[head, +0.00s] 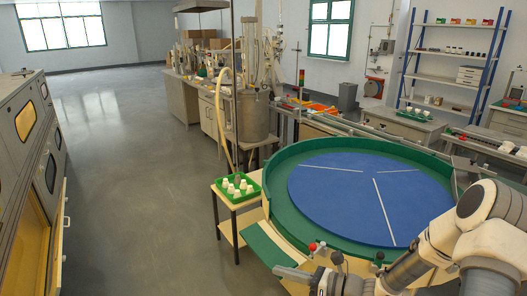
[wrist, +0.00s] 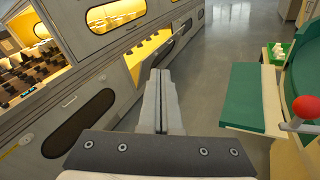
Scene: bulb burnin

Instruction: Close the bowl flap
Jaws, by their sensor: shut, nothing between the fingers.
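The large round bowl (head: 283,172) has a green wall and a blue floor with white lines. A green flap (head: 268,248) sticks out from the bowl's front left side, lying roughly flat. The flap (wrist: 252,98) also shows right of my gripper in the wrist view, beside the green bowl wall (wrist: 303,75). My gripper (wrist: 160,75) is shut and empty, with floor and cabinets beyond it. In the head view my gripper (head: 280,270) is low in the middle, close to the flap's near end. I cannot tell whether they touch.
A red ball knob (head: 313,247) stands by the bowl's front edge; it is near in the wrist view (wrist: 305,106). A green tray (head: 238,192) of white pieces sits on a small table left of the bowl. Grey cabinets (head: 35,150) line the left; open floor lies between.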

